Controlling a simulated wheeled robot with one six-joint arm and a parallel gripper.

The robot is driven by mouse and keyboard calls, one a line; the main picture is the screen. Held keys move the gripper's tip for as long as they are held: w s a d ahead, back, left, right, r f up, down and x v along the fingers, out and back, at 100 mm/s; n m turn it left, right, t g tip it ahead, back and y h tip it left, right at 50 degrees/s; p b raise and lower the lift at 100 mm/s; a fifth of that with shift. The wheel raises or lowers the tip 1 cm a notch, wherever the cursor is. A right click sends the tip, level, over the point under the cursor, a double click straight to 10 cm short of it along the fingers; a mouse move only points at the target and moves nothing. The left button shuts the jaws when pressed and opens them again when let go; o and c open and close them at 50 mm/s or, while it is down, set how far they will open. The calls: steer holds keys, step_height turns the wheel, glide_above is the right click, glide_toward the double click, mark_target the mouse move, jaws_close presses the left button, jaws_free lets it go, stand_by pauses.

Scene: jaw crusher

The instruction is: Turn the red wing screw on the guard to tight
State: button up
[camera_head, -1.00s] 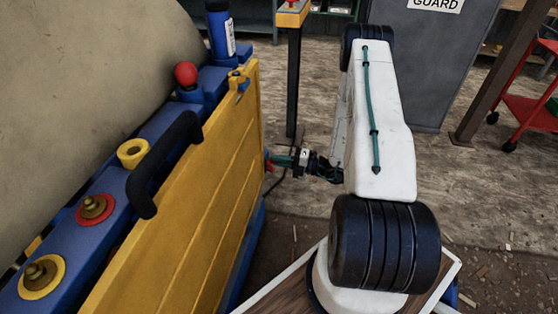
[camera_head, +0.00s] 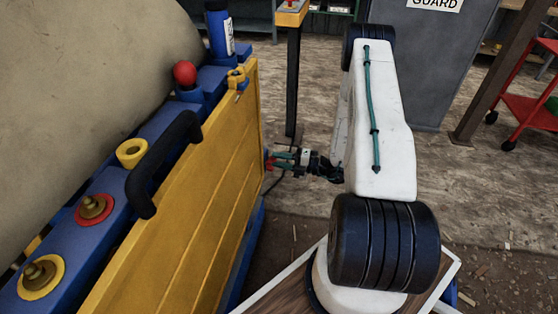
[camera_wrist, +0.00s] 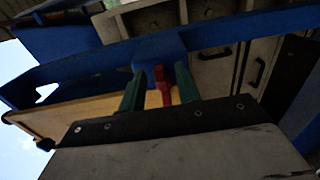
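The red wing screw (camera_wrist: 163,88) shows in the wrist view between my gripper's two green fingers, in front of a blue bracket. In the head view only a small red part of it (camera_head: 268,160) shows at the far edge of the yellow guard (camera_head: 222,165). My gripper (camera_wrist: 160,88) has its fingers apart, one on each side of the screw, with a gap visible at the left finger. I cannot tell whether the right finger touches it. My gripper also shows in the head view (camera_head: 283,160), close to the guard's edge. The screw's seat is hidden.
A post (camera_head: 293,75) rises behind the gripper. A grey cabinet (camera_head: 425,65) and a red cart (camera_head: 530,110) stand farther back. The floor between is mostly clear.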

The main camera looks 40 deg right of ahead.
steer(key=v, duration=0.7)
steer(key=shift+d, duration=0.15)
steer(key=shift+s, duration=0.1)
steer(key=s+a+r+m+g+h, duration=0.3)
steer(key=s+a+r+m, duration=0.4)
steer(key=r, duration=0.6)
steer(key=s+a+r+m+g+h, duration=0.4)
steer(key=s+a+r+m, duration=0.3)
steer(key=r, duration=0.6)
steer(key=s+a+r+m+g+h, duration=0.4)
steer(key=s+a+r+m, duration=0.3)
steer(key=a+r+m, duration=0.3)
step_height(320, 180, up, 4)
steer(key=shift+s+a+f+m+g, duration=0.1)
steer(key=shift+s+a+m+g, duration=0.15)
steer(key=shift+m+g, duration=0.6)
